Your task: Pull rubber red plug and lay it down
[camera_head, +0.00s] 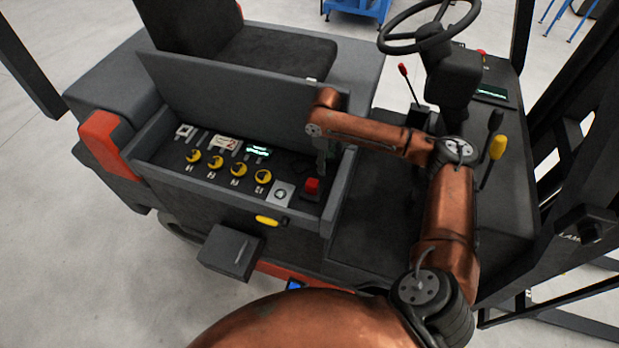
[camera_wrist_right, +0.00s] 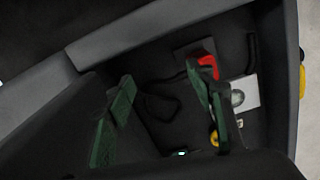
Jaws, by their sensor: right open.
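The red plug (camera_head: 312,186) sits upright on a dark base at the right end of the open compartment in the vehicle's side. It also shows in the right wrist view (camera_wrist_right: 209,64), beside the tip of the right-hand finger, which partly covers it. My right gripper (camera_head: 321,168) points down into the compartment, just above and behind the plug. In the wrist view its two green-padded fingers (camera_wrist_right: 160,88) are spread apart with nothing held between them. The plug looks outside the gap; whether a finger touches it I cannot tell. My left gripper is not in view.
Several yellow knobs (camera_head: 239,170) line the panel, with a grey square plate (camera_head: 280,194) left of the plug. The compartment's grey walls and raised lid (camera_head: 235,105) surround the gripper closely. A black cable (camera_wrist_right: 160,103) lies in the compartment. A steering wheel (camera_head: 430,28) stands at the upper right.

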